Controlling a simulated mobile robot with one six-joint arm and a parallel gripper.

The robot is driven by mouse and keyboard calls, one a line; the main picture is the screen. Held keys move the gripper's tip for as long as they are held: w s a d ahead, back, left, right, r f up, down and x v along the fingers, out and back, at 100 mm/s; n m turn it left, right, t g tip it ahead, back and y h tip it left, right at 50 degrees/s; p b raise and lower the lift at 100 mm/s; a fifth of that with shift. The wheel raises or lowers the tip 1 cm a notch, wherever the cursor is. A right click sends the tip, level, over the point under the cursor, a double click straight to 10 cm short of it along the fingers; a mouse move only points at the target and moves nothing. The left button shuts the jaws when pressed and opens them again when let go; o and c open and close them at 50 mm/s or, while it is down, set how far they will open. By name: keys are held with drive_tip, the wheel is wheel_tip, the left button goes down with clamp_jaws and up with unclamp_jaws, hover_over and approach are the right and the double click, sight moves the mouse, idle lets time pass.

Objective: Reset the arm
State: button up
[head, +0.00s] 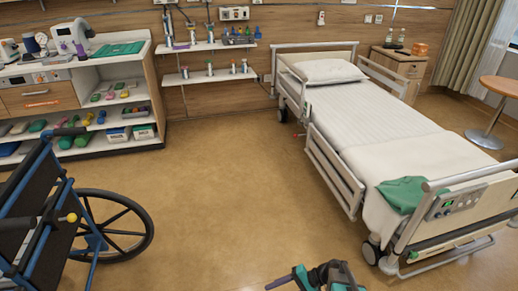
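My arm shows only in part at the bottom edge of the head view, as dark and teal parts. What looks like my gripper (316,277) is there, cut off by the frame edge and low over the floor (235,200). I cannot make out its fingers clearly, nor whether it is open or shut. No object shows in it. The rest of the arm is out of view.
A wheelchair (112,225) stands at the left. A bed (365,115) with a raised side rail (333,170) stands at the right, a green cloth (402,194) on its foot end. Shelves (150,95) line the back left. The middle floor is clear.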

drive_tip(key=s+r+n+g+h+p, duration=0.2)
drive_tip(key=s+n+g+h+p, duration=0.25)
drive_tip(key=s, duration=1.05)
drive_tip(key=s+d+f+h, duration=0.1)
drive_tip(key=s+d+h, duration=0.3)
drive_tip(key=d+h, duration=0.3)
drive_tip(key=d, duration=0.3)
drive_tip(key=shift+p, duration=0.35)
drive_tip(key=shift+c, duration=0.5)
drive_tip(key=c, duration=0.3)
drive_tip(key=shift+c, duration=0.5)
